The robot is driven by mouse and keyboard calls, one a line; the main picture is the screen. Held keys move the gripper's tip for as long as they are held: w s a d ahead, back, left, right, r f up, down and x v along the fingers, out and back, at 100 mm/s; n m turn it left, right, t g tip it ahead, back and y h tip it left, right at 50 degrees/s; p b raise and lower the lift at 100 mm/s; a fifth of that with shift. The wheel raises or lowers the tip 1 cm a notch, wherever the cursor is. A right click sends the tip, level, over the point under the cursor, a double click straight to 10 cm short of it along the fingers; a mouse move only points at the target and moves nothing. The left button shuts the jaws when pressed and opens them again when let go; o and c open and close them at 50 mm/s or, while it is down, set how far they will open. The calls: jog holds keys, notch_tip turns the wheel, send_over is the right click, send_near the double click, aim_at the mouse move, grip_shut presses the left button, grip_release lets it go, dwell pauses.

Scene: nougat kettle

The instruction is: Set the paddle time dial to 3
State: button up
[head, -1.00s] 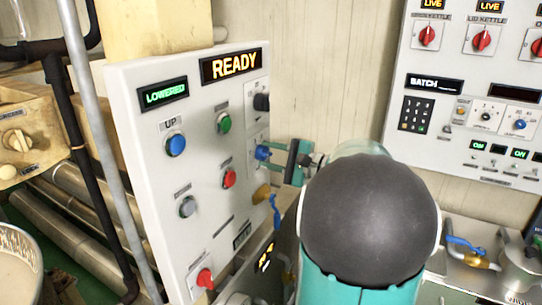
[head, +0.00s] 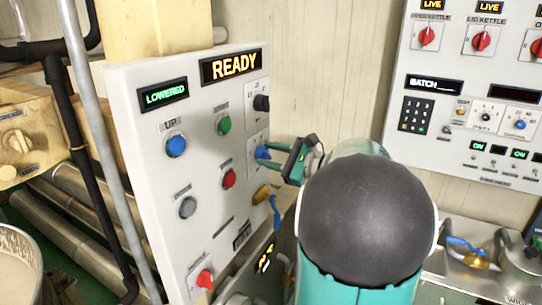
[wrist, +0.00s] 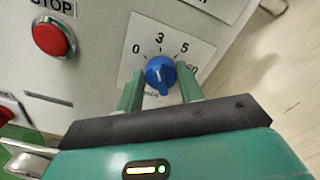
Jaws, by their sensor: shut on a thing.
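The blue paddle time dial (wrist: 160,72) sits on a white label plate marked 0, 3 and 5, with a partly hidden number at right. Its pale pointer mark appears to face up, near the 3, but it is small. My gripper (wrist: 161,84) is shut on the dial, one green finger on each side. In the head view the dial (head: 262,153) is on the right edge of the white panel, with my gripper (head: 272,156) reaching it from the right. My own arm hides part of the area below.
A red STOP button (wrist: 52,38) is left of the dial. A black knob (head: 262,103) sits above it, and a yellow valve with a blue handle (head: 273,207) below. The white panel (head: 145,220) bears more buttons. A second control panel (head: 470,60) stands at right.

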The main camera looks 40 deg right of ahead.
jog(key=shift+m, duration=1.1)
jog(key=o, duration=1)
jog(key=shift+s, duration=0.1)
jog(key=v, duration=1.3)
jog(key=shift+s+d+r, duration=0.1)
jog(key=shift+s, duration=0.15)
